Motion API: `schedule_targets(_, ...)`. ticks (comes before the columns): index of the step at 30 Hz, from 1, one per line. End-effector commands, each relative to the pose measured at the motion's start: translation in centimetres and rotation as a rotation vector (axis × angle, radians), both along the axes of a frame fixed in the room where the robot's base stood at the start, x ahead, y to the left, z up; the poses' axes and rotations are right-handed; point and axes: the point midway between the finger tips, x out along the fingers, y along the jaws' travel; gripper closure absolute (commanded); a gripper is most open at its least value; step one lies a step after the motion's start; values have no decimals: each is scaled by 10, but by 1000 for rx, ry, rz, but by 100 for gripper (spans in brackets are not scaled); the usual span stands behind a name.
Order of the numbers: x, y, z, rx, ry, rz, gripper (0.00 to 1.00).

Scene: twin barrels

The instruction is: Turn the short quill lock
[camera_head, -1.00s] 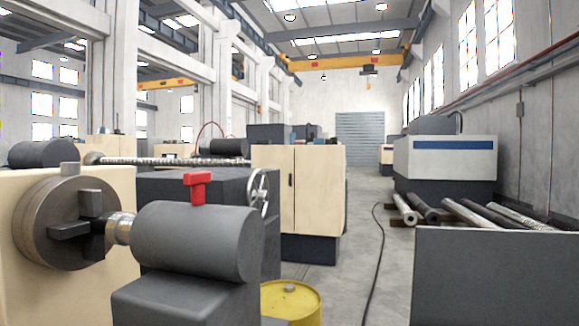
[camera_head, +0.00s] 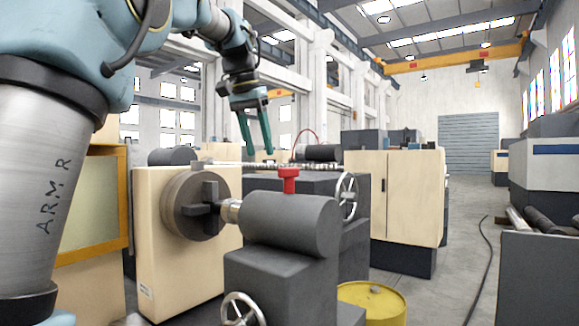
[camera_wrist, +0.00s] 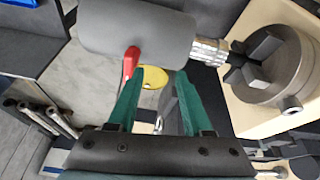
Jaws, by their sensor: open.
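A red quill lock (camera_head: 289,178) stands upright on top of the dark grey tailstock barrel (camera_head: 290,222). In the wrist view the red lock (camera_wrist: 131,60) shows on the near edge of the barrel (camera_wrist: 138,32), just left of the left fingertip. My gripper (camera_head: 258,151), with green fingers, hangs open and empty above and left of the lock in the head view. In the wrist view my gripper (camera_wrist: 167,72) has its fingers apart with nothing between them. I cannot tell how far the fingertips are from the lock.
The chuck (camera_head: 195,206) and the metal quill (camera_head: 230,211) lie left of the barrel. A handwheel (camera_head: 242,311) is below. A yellow drum (camera_head: 372,303) stands on the floor right of the tailstock. A cream cabinet (camera_head: 402,205) is behind. Open floor lies to the right.

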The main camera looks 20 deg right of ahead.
Motion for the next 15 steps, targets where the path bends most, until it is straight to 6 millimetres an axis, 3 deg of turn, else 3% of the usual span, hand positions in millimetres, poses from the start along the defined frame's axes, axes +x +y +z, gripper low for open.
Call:
schedule_targets(1,-11,-13,18,-7,-17,-46,50)
schedule_targets(3,-23,-22,35,-9,-28,-95,50)
schedule_targets(7,-36,-30,51,-9,-38,-142,50)
schedule_targets(11,-38,-35,46,-8,-39,-153,50)
schedule_targets(15,-34,-42,26,-8,-38,-152,50)
